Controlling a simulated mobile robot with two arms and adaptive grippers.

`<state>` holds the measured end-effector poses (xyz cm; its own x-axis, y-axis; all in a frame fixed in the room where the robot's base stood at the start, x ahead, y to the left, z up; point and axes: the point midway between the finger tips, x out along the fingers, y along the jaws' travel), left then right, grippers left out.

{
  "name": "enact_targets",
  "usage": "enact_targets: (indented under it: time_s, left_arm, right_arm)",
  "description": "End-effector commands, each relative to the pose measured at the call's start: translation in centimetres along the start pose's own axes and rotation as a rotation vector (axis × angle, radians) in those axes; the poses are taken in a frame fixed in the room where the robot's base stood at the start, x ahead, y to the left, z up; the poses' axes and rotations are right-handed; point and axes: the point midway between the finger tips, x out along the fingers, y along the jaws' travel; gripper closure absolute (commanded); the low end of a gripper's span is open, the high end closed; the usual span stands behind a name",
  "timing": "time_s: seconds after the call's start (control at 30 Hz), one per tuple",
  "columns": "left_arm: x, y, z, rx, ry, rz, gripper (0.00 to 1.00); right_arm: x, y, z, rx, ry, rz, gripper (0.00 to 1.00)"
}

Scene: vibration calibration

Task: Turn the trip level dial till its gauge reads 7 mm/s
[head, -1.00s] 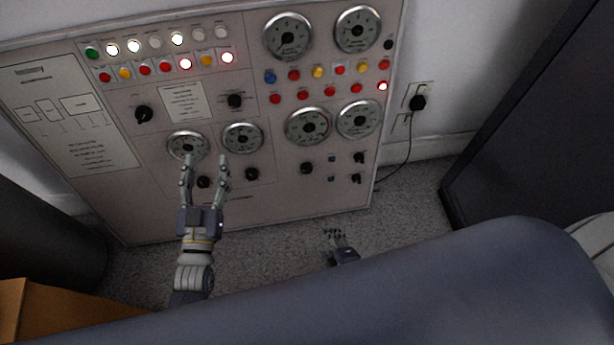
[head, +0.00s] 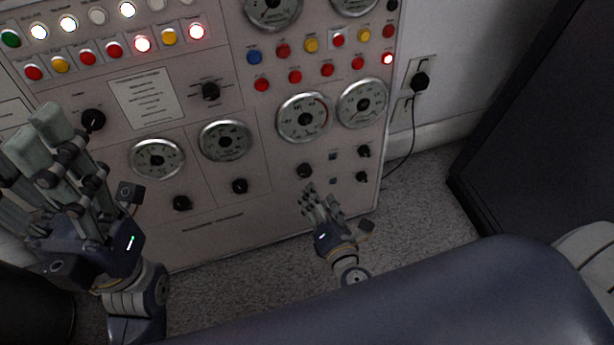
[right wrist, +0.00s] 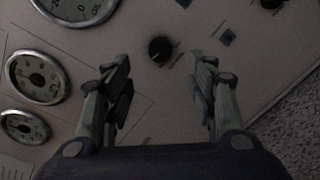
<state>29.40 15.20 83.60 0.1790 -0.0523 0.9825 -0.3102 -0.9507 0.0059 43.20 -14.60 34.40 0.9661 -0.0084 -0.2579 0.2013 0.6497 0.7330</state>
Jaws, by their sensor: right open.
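The panel's labels are too blurred to say which dial is the trip level. A black knob (head: 305,170) sits below a round gauge (head: 303,118) at the panel's lower right. The gauge reading is not legible. My right gripper (head: 320,193) is open just below this knob. In the right wrist view the knob (right wrist: 161,49) shows ahead, between the lines of the two spread fingers (right wrist: 160,72), apart from both. Part of the gauge (right wrist: 75,8) shows at the upper left there. My left gripper (head: 36,135) is large at the left, in front of the panel; its opening is unclear.
Other gauges (head: 158,159) (head: 225,141) have knobs (head: 182,203) (head: 240,186) below them. A plug and cable (head: 420,81) hang on the wall. A dark cabinet (head: 545,110) stands at the right. Carpet (head: 430,190) lies in front.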

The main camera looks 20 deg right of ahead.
Motion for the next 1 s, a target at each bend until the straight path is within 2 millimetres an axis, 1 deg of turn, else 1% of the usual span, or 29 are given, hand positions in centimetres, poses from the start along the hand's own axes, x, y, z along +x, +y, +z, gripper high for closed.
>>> enact_targets:
  time_s: [0.07, 0.3, 0.5, 0.7, 1.0]
  left_arm:
    - [0.0, 0.0, 0.0, 0.000, -0.005, -0.001, 0.48]
    - [-0.1, 0.0, 0.0, -0.001, -0.011, -0.003, 0.48]
    - [-0.2, 0.0, 0.1, -0.001, -0.010, -0.002, 0.48]
    - [-0.1, 0.0, 0.1, -0.001, -0.008, -0.001, 0.48]
    - [-0.1, 0.0, 0.1, -0.001, -0.010, -0.001, 0.48]
  right_arm:
    - [1.3, 0.2, 0.1, 0.004, -0.001, 0.002, 0.48]
    - [5.5, 0.1, 0.0, 0.004, -0.001, 0.000, 0.48]
    - [8.2, 0.0, -0.1, 0.004, 0.001, 0.000, 0.48]
    - [9.4, 0.0, -0.1, 0.004, 0.002, -0.001, 0.48]
    - [9.5, 0.0, -0.1, 0.004, 0.002, -0.001, 0.48]
